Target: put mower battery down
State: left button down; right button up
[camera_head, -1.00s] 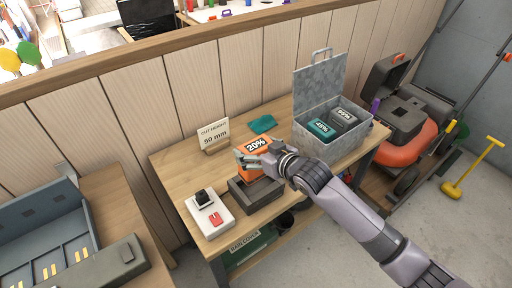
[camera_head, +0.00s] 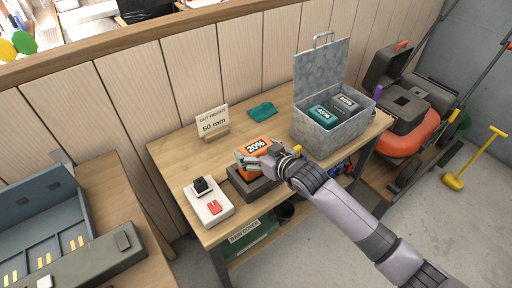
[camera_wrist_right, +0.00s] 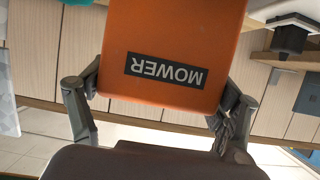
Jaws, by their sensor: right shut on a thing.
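The orange mower battery (camera_head: 258,142), marked 20%, is at the dark charger base (camera_head: 252,188) on the wooden workbench. My right gripper (camera_head: 250,160) is shut on it. In the right wrist view the battery (camera_wrist_right: 175,45) shows its MOWER label between the two fingers (camera_wrist_right: 155,105). A dark brown surface fills the bottom of that view. From the head view I cannot tell whether the battery rests in the charger or is just above it. My left gripper is not in view.
A metal box (camera_head: 335,137) with its lid up holds a teal 45% battery (camera_head: 323,116) and a grey battery (camera_head: 346,102). A white switch box (camera_head: 209,206), a cut-height sign (camera_head: 212,122) and a teal cloth (camera_head: 262,110) are on the bench.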

dwell(0.8)
jog(key=o, duration=1.9)
jog(key=shift+f, duration=0.15)
jog(key=shift+s+f, duration=0.1)
jog(key=shift+f, duration=0.15)
jog(key=v, duration=1.2)
jog(key=shift+r, duration=0.15)
jog(key=shift+c, duration=0.5)
